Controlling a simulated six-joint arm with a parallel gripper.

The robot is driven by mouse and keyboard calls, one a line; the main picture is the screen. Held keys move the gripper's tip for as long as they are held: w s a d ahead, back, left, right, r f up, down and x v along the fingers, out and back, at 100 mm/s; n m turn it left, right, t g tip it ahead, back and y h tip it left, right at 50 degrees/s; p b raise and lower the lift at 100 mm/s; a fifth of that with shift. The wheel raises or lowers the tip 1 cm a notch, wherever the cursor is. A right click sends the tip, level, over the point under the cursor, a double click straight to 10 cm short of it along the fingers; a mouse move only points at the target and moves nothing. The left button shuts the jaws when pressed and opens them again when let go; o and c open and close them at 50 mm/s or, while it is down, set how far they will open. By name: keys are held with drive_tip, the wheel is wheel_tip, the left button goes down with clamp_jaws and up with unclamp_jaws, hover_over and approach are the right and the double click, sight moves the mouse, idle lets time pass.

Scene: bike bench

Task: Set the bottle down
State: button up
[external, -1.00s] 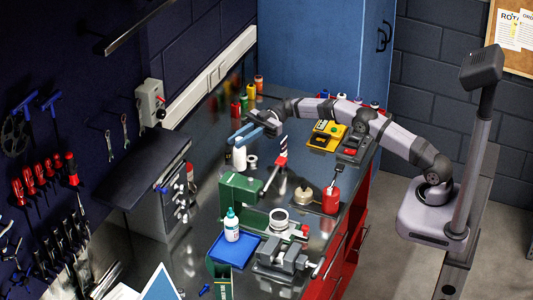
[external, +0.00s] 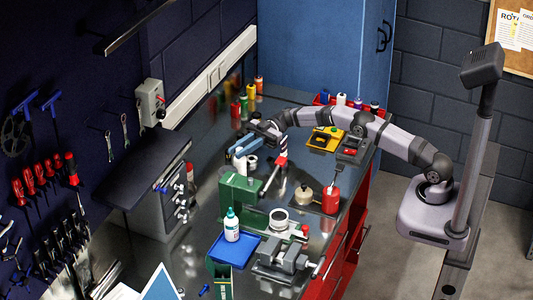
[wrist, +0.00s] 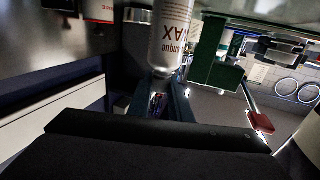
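The white bottle (external: 239,164) with dark and red lettering is in my gripper (external: 240,148) over the far part of the bench. In the wrist view the bottle (wrist: 174,40) sits at the ends of the two fingers (wrist: 164,95), which appear closed on its sides. In the external view the fingers cover its upper part, and its lower end is at or just above the bench top; I cannot tell whether it touches.
A white ring (external: 252,162) stands close beside the bottle. A green stand (external: 238,190) is just in front. Another white bottle with a teal cap (external: 231,226) stands on a blue tray (external: 218,250). Several coloured bottles (external: 243,103) line the back.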

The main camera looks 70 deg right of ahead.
drive_tip(key=o, duration=0.4)
drive_tip(key=shift+r, duration=0.1)
drive_tip(key=shift+r, duration=0.25)
drive_tip(key=shift+s+d+f, duration=0.1)
drive_tip(key=shift+d+f, duration=0.1)
drive_tip(key=shift+d, duration=0.15)
drive_tip(key=b+v, duration=0.2)
drive_tip(key=v, duration=0.9)
drive_tip(key=shift+d+r+b, duration=0.1)
drive_tip(key=shift+r+b, duration=0.05)
drive_tip(key=shift+b, duration=0.25)
